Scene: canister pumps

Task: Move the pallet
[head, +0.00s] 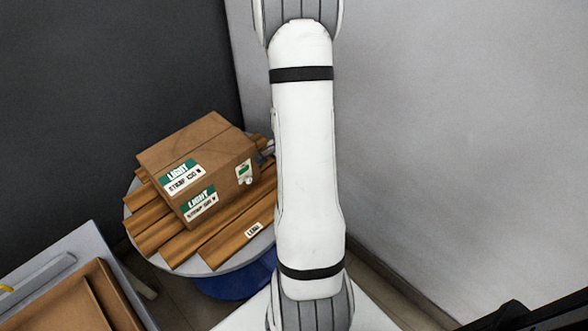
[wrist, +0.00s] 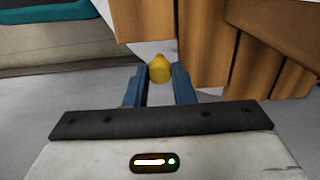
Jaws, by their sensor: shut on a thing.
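The wooden pallet (head: 160,232), made of brown slats with a small white label, lies on a round grey table. A cardboard box (head: 198,165) with green and white labels rests on it. In the wrist view, my gripper (wrist: 159,74) has its blue fingers closed on a small yellow knob (wrist: 159,66) beside the slats (wrist: 203,50). I cannot tell how the knob joins the pallet. In the head view my arm hides the pallet's right end and most of the gripper.
The round table (head: 214,269) has a blue base (head: 235,283). A grey surface with a brown tray (head: 72,303) stands at lower left. A dark wall and a light wall meet close behind the table.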

